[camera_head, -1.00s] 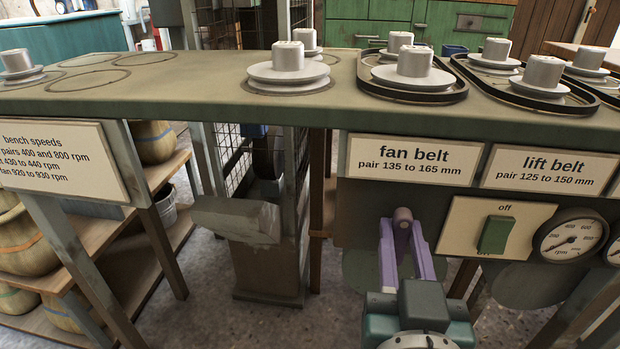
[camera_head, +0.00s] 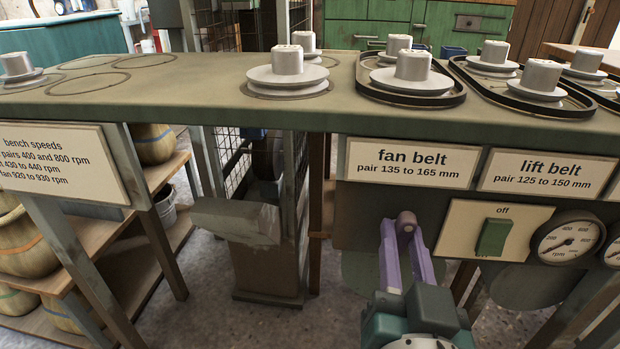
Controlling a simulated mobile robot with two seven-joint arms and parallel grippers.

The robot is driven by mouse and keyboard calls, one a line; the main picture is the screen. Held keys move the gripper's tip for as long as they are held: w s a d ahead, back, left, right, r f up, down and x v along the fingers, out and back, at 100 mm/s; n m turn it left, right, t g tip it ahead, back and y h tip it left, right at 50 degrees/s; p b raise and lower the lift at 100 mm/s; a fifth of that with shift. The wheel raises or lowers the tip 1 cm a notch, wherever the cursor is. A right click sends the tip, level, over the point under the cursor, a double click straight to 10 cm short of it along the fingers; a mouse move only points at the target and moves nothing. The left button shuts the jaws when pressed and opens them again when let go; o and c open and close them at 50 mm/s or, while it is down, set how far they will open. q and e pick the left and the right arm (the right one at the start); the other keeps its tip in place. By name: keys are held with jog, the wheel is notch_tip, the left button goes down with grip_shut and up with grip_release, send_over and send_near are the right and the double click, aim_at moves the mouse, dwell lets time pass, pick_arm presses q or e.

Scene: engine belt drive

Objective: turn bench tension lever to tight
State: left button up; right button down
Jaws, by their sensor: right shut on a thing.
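My right gripper (camera_head: 406,228) reaches up from the bottom of the head view to the front panel of the bench. Its two purple fingers are shut on a small rounded knob (camera_head: 406,217), which I take to be the end of the bench tension lever. The rest of the lever is hidden behind the fingers, and no tight or slack mark shows. My left gripper is not in view.
The green switch (camera_head: 493,237) under "off" and a round rpm gauge (camera_head: 569,241) sit close right of the gripper. The bench top (camera_head: 200,80) above carries pulleys and belts. Open space lies left of the panel, before a grey pedestal (camera_head: 268,265).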

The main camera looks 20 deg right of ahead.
jog(key=m, duration=0.3)
jog(key=shift+s+d+f+m, duration=0.1)
jog(key=shift+s+d+m, duration=0.05)
jog(key=shift+m, duration=0.25)
jog(key=m, duration=0.3)
jog(key=shift+d+f+m, duration=0.15)
jog(key=shift+m, duration=0.15)
jog(key=shift+s+d+f+m+b, duration=0.15)
jog(key=shift+m+b, duration=0.15)
jog(key=shift+m, duration=1.05)
jog(key=shift+w+a+f+m+b, duration=0.1)
jog(key=shift+m+b, duration=0.2)
jog(key=shift+m, duration=1.1)
jog(key=shift+s+d+f+m+b, duration=0.15)
jog(key=shift+m+b, duration=0.15)
jog(key=shift+m, duration=1.05)
jog(key=shift+a, duration=0.1)
jog(key=c, duration=0.7)
grip_release()
jog(key=p+v, duration=0.1)
jog(key=v, duration=0.9)
jog(key=shift+w, duration=0.1)
